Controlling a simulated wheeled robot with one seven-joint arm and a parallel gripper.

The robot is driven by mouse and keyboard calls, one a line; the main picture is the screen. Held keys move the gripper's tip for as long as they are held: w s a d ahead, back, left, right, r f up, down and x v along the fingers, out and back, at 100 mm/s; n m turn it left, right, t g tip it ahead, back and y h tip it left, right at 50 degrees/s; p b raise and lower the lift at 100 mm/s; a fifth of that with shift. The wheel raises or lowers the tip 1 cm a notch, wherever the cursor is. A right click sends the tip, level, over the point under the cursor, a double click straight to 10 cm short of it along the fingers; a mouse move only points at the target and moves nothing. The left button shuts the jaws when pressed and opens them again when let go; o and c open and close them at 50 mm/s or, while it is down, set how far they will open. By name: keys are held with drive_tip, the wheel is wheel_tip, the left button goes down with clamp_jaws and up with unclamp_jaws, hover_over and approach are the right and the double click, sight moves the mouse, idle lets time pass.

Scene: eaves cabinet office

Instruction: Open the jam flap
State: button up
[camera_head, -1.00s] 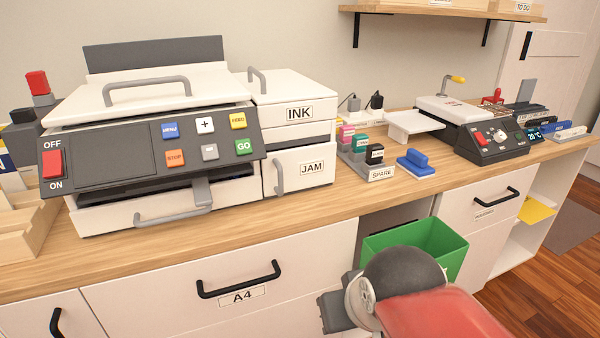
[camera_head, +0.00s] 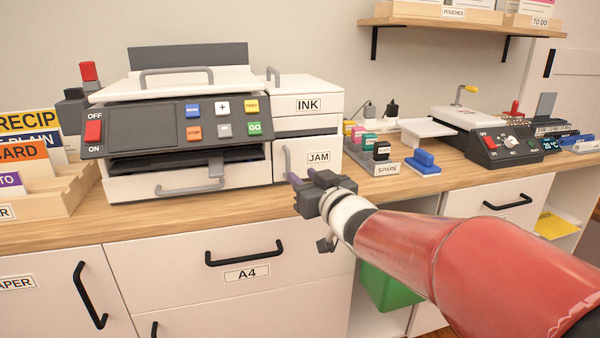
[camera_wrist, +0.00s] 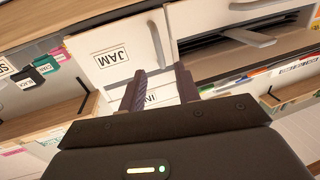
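The jam flap (camera_head: 325,158) is the white panel labelled JAM at the printer's lower right. It looks shut and flush with the front. Its grey upright handle (camera_head: 288,160) is on its left side; the lower end is close to my fingers. My gripper (camera_head: 308,179) is just in front of and below the flap, fingers pointing at the printer. In the wrist view the flap (camera_wrist: 97,66) and its handle (camera_wrist: 156,42) lie beyond the fingertips. My gripper (camera_wrist: 160,74) is open there, with a gap between the fingers and nothing held.
The printer's grey control panel (camera_head: 160,125) and paper tray handle (camera_head: 190,187) are left of the flap. The INK door (camera_head: 322,105) is above it. The A4 drawer (camera_head: 180,255) is below the wooden counter edge.

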sight(289, 164)
drive_tip(key=x, duration=0.7)
clamp_jaws()
